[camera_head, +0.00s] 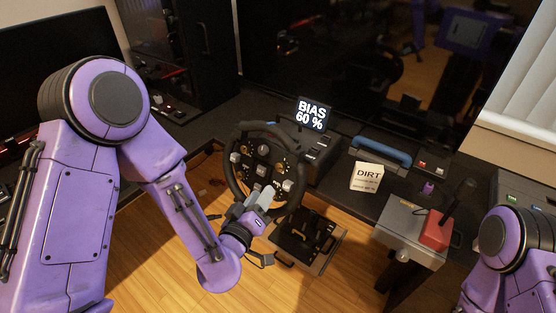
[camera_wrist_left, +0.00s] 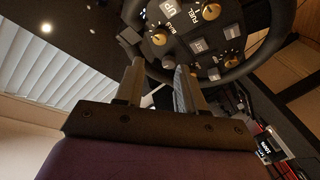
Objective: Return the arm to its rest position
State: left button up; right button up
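My left arm comes in from the left. Its gripper (camera_head: 262,195) is in front of the lower part of the black racing wheel (camera_head: 233,188). In the left wrist view the two fingers of the left gripper (camera_wrist_left: 160,72) stand apart with a gap between them and nothing clearly held. The wheel hub with its gold knobs and buttons (camera_wrist_left: 198,44) is just beyond the fingertips; whether they touch it, I cannot tell. Part of my right arm (camera_head: 512,240) shows at the lower right edge; its gripper is out of view.
A display reading "BIAS 60 %" (camera_head: 312,115) stands behind the wheel. A "DIRT" card (camera_head: 367,177) and a blue-handled case (camera_head: 383,151) are to its right. A grey box with a red block (camera_head: 437,232) is nearer my right arm. Pedals (camera_head: 306,238) sit below the wheel.

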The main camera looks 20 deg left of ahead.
pick_arm(q)
jog(key=s+a+f+g+y, duration=0.1)
jog(key=s+a+f+g, duration=0.25)
jog(key=f, duration=0.45)
jog(key=s+a+f+g+y, duration=0.1)
jog(key=s+a+f+g, duration=0.1)
jog(key=s+f+g, duration=0.35)
jog(key=s+a+f+g+y, duration=0.1)
jog(key=s+a+f+g, duration=0.1)
jog(key=s+a+f, duration=0.2)
jog(key=s+a+f+g+y, duration=0.1)
jog(key=s+a+f+g, duration=0.1)
jog(key=s+f, duration=0.7)
jog(key=s+a, duration=0.1)
jog(key=s, duration=0.2)
jog(key=shift+s+a+g+y, duration=0.3)
jog(key=shift+a+g+y, duration=0.1)
